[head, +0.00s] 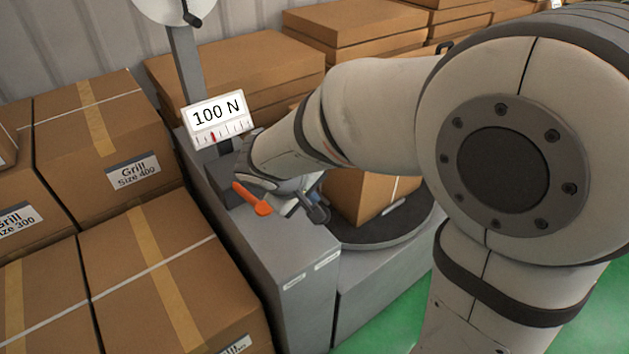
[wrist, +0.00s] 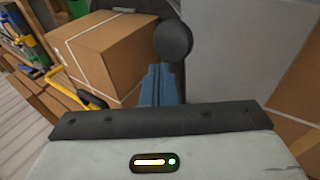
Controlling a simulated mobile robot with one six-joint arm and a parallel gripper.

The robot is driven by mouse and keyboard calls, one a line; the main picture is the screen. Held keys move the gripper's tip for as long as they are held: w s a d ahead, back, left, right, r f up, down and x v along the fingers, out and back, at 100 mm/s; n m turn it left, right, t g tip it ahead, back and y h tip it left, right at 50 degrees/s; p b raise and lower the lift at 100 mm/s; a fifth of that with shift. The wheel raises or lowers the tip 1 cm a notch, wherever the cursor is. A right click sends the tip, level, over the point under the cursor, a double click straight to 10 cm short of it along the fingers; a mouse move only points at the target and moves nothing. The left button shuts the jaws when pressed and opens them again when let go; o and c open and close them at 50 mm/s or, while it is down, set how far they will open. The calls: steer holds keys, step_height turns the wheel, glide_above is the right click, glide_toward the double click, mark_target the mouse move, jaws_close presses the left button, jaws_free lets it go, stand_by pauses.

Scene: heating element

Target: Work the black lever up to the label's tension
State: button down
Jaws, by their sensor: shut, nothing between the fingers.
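A white label reading "100 N" (head: 217,112) stands on the grey machine, above a tick scale (head: 222,134) with a red mark left of its middle. A black round knob (wrist: 173,41), which looks like the end of the black lever, is just beyond my fingertips in the wrist view. I cannot tell whether they touch. My gripper (wrist: 160,72) has blue fingers, shut and empty.
An orange handle (head: 252,198) sticks out from the machine near my gripper. A cardboard box (head: 362,194) stands on a dark round turntable (head: 385,232). Stacked boxes (head: 150,275) crowd the left and back. Green floor (head: 385,318) is open at the front.

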steer(key=shift+s+d+f, duration=0.15)
steer(key=shift+s+f, duration=0.05)
steer(key=shift+f, duration=0.05)
stand_by(0.5)
steer(key=shift+w+a+r+p, duration=0.25)
steer(key=shift+r+p, duration=0.35)
steer(key=shift+r, duration=0.35)
steer(key=shift+w+a+r+p, duration=0.1)
steer(key=shift+w+r+p, duration=0.2)
steer(key=shift+r+p, duration=0.5)
steer(key=shift+w+a+r+p, duration=0.2)
steer(key=shift+w+r+p, duration=0.15)
steer(key=shift+r, duration=0.75)
steer(key=shift+w+a+r+p, duration=0.1)
steer(key=shift+r+p, duration=0.2)
steer(key=shift+r, duration=0.15)
steer(key=shift+w+a+r+p, duration=0.1)
steer(key=shift+r+p, duration=0.15)
steer(key=shift+r, duration=0.2)
steer(key=r+p, duration=0.1)
steer(key=w+r+p, duration=0.1)
steer(key=r, duration=0.1)
steer(key=a+r+p, duration=0.1)
steer(key=shift+w+a+r, duration=0.1)
steer(key=shift+w+r, duration=0.2)
steer(key=shift+w, duration=0.05)
